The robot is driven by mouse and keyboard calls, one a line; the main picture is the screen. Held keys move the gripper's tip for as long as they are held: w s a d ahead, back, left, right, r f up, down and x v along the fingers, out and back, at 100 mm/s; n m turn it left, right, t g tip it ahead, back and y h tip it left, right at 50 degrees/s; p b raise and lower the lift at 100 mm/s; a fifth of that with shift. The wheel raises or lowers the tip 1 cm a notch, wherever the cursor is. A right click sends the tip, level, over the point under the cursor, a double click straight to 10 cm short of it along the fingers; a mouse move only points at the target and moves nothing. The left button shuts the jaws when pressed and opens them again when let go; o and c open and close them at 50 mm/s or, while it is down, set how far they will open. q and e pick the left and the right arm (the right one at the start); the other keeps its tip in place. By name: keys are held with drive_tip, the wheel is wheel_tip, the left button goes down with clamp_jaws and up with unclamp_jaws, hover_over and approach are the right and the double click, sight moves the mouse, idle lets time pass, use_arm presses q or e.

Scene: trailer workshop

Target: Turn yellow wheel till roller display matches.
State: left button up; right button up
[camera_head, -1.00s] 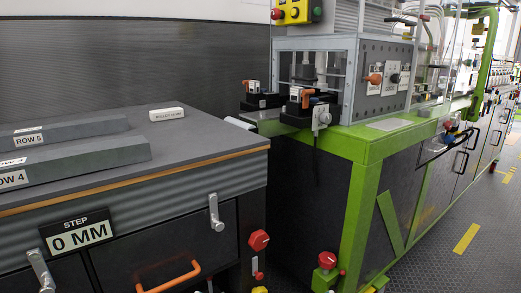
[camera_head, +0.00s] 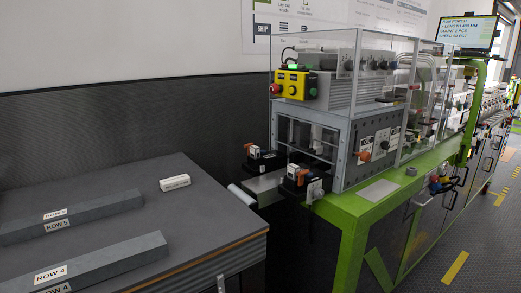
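I cannot make out a yellow wheel or a roller display for certain. A yellow control box (camera_head: 295,84) with a red knob and a lit green lamp is mounted on the machine's clear enclosure. A screen (camera_head: 472,32) at the upper right shows a few lines of text, including a length, a count and a speed. Small yellow, blue and red parts (camera_head: 440,184) sit on the machine's front side, too small to tell apart. Neither of my grippers is in view.
A dark grey table (camera_head: 120,205) with labelled grey bars and a small white block (camera_head: 174,182) fills the lower left. The green-framed machine (camera_head: 350,205) runs along the right, with two black clamp units (camera_head: 305,180) at its near end. The floor (camera_head: 485,235) at right is clear.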

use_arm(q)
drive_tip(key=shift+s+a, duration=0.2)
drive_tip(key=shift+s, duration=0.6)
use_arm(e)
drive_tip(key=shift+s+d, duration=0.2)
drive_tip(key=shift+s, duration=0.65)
